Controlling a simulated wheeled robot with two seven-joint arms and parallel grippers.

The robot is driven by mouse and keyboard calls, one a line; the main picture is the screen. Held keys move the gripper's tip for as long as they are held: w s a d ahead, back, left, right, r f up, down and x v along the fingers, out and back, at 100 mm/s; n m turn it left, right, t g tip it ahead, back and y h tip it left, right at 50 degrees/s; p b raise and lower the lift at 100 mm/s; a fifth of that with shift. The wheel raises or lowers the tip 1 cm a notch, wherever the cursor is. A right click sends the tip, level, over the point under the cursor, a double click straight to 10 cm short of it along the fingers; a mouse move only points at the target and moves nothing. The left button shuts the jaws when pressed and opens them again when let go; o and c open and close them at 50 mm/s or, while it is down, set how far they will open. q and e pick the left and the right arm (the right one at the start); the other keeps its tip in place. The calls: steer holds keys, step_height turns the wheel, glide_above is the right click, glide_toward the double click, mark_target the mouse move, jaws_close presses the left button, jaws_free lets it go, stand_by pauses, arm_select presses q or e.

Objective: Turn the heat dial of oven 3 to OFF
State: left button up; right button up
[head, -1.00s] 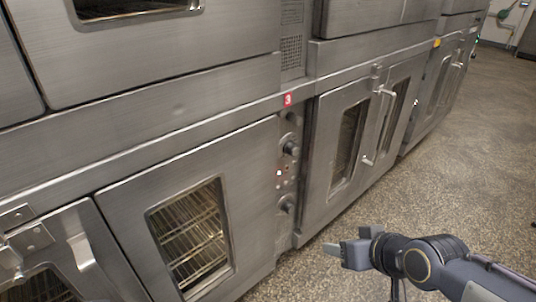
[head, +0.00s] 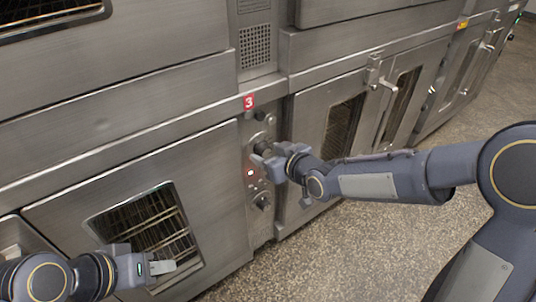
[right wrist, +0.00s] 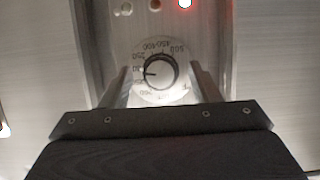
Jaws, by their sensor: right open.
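The heat dial (right wrist: 158,71), a dark round knob with a pale ring of numbers, shows in the right wrist view, its white mark pointing left. Its numbers appear upside down there. In the head view it seems to be the upper knob (head: 263,146) on oven 3's control panel (head: 257,127), partly hidden by my right gripper (head: 262,161). That gripper is open, its two fingers (right wrist: 160,90) apart on either side of the dial's lower part; I cannot tell whether they touch it. My left gripper (head: 160,266) is before the oven door; its jaw opening is unclear.
A red number 3 label (head: 249,101) sits above the panel. A lit red lamp (head: 250,173) and a lower knob (head: 262,200) are on the panel. The neighbouring oven door (head: 340,130) has a protruding handle (head: 388,85). The speckled floor (head: 330,255) is clear.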

steer(key=shift+w+a+f, duration=0.15)
steer(key=shift+w+a, duration=0.1)
steer(key=shift+w, duration=0.1)
steer(key=c, duration=0.9)
steer(key=shift+c, duration=0.2)
steer(key=shift+s, duration=0.1)
